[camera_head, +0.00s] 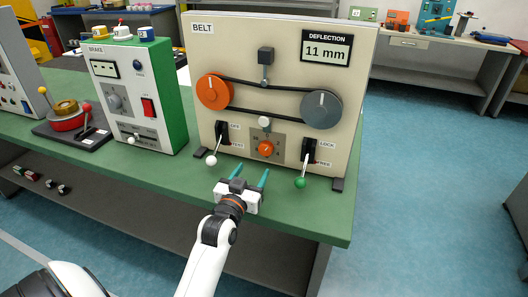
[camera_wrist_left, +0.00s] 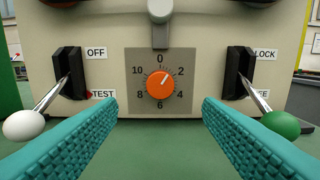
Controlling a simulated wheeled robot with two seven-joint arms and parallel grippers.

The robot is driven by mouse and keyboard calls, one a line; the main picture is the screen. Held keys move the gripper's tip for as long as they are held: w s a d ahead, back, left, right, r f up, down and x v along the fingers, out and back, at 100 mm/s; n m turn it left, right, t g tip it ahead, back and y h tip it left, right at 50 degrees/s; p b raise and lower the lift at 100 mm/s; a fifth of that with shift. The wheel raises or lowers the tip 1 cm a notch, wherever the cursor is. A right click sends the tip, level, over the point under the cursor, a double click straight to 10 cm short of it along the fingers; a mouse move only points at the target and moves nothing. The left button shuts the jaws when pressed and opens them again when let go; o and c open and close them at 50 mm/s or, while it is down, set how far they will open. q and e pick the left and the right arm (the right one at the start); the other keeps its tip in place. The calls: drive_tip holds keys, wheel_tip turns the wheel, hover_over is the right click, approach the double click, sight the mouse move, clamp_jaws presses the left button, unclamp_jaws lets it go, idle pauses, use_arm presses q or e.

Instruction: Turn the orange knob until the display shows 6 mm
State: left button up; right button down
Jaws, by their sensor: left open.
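The small orange knob (camera_head: 265,148) sits on a grey dial plate low on the BELT panel. In the left wrist view the orange knob (camera_wrist_left: 160,85) is centred, its white mark pointing up and right, between 0 and 2. The display (camera_head: 326,49) at the panel's upper right reads 11 mm under the word DEFLECTION. My left gripper (camera_head: 249,178) is open and empty in front of the panel, short of the knob and below it in the head view. Its teal fingers (camera_wrist_left: 160,125) spread on both sides of the knob's line, not touching it. My right gripper is not in view.
A white-tipped lever (camera_head: 212,160) by OFF/TEST and a green-tipped lever (camera_head: 301,182) by LOCK/FREE jut out on either side of the knob. Above are a large orange pulley (camera_head: 214,91), a grey pulley (camera_head: 321,109) and a belt. A BRAKE box (camera_head: 136,95) stands left.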

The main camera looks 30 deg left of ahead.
sight(264, 152)
use_arm(q)
drive_tip(key=x, duration=0.3)
drive_tip(key=shift+w+a, duration=0.1)
drive_tip(key=shift+w, duration=0.3)
drive_tip(key=x, duration=0.4)
drive_tip(key=shift+w, duration=0.15)
drive_tip(key=shift+w+a+f, duration=0.1)
drive_tip(key=shift+w+a, duration=0.05)
drive_tip(key=shift+w, duration=0.55)
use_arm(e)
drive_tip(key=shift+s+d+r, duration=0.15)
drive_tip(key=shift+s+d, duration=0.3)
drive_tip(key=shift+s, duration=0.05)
use_arm(q)
drive_tip(key=c, duration=1)
